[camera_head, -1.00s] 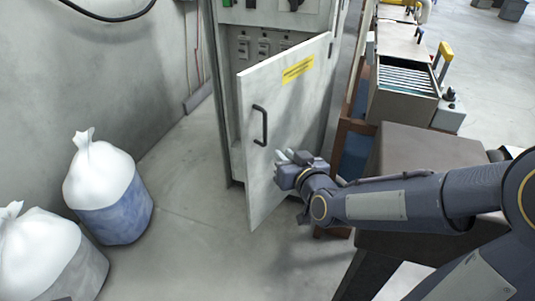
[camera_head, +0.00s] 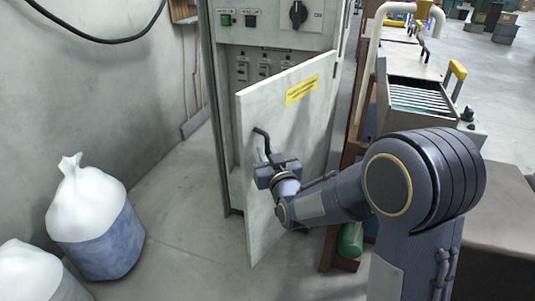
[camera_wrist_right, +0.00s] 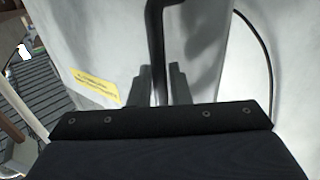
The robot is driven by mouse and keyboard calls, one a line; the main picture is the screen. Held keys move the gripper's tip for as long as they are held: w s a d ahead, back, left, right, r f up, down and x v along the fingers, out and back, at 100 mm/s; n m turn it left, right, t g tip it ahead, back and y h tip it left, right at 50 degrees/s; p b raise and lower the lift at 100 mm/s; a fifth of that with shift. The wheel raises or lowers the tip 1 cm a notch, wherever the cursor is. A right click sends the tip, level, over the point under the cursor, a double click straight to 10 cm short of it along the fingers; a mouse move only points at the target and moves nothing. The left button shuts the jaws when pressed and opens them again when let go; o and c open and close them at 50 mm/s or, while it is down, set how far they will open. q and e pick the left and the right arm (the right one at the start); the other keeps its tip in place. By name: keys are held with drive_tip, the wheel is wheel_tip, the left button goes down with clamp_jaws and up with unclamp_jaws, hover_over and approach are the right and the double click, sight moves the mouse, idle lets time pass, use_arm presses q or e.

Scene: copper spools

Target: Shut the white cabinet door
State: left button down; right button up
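The white cabinet door (camera_head: 290,150) stands ajar, hinged on its right side, with a yellow label and a black handle (camera_head: 261,137). The grey cabinet (camera_head: 232,60) shows its switches behind the door's left edge. My right gripper (camera_head: 268,160) is at the lower part of the handle. In the right wrist view, the handle (camera_wrist_right: 155,35) runs down between the two fingers (camera_wrist_right: 160,85), which look closed on it; the contact itself is partly hidden. The door face (camera_wrist_right: 100,45) fills much of that view. My left gripper is out of view.
White and blue sacks (camera_head: 100,225) stand on the floor at the left. A machine with a slatted tray (camera_head: 425,95) and a brown-topped bench (camera_head: 505,215) are at the right. A green cylinder (camera_head: 350,242) stands low behind my right arm. The floor left of the door is clear.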

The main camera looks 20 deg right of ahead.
clamp_jaws()
